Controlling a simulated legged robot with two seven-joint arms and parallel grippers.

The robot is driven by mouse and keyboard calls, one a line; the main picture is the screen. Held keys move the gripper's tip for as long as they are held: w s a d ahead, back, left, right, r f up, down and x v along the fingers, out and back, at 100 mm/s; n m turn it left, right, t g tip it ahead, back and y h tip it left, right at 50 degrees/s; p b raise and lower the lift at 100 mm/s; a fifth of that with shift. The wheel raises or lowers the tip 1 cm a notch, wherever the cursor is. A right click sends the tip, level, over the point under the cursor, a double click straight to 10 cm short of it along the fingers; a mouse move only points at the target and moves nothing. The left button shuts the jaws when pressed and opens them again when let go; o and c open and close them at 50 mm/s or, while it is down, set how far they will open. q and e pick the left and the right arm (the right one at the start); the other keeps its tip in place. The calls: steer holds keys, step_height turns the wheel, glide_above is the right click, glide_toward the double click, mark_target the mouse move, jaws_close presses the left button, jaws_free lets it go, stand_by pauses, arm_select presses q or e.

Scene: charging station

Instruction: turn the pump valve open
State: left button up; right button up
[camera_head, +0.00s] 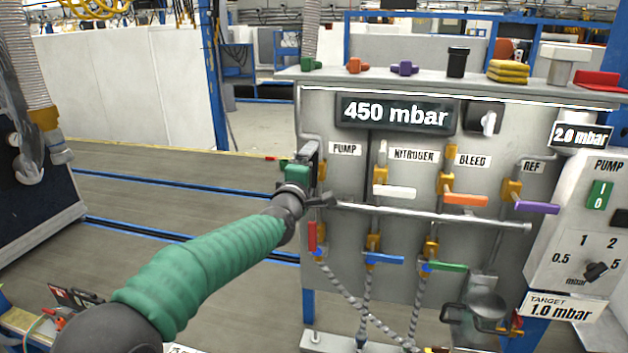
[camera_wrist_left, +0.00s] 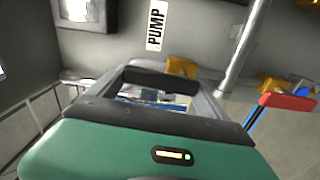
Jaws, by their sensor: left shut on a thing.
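The pump valve sits under the PUMP label (camera_head: 345,149) at the left edge of the grey panel. Its yellow body (camera_head: 321,171) shows just right of my left gripper (camera_head: 308,160), whose green arm reaches in from the lower left. The gripper is shut at this valve, on its handle as far as I can tell; the handle itself is hidden by the fingers. In the wrist view the dark fingers (camera_wrist_left: 158,80) stand below the PUMP label (camera_wrist_left: 155,25), with the green gripper body in front. My right gripper is not in view.
A red lever (camera_head: 312,236) hangs just below the gripper. White (camera_head: 395,191), orange (camera_head: 465,199) and purple (camera_head: 537,207) levers stand to the right. A metal bar (camera_head: 430,213) crosses the panel front. The display (camera_head: 395,113) reads 450 mbar. Floor left of the panel is open.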

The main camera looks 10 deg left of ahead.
arm_select(q)
steer(key=shift+a+f+n+b, duration=0.15)
steer(key=shift+f+n+b, duration=0.25)
steer(key=shift+f, duration=0.1)
steer(key=o, duration=1.7)
steer(key=shift+o, duration=0.7)
steer(key=shift+s, duration=0.1)
steer(key=shift+a+r, duration=0.15)
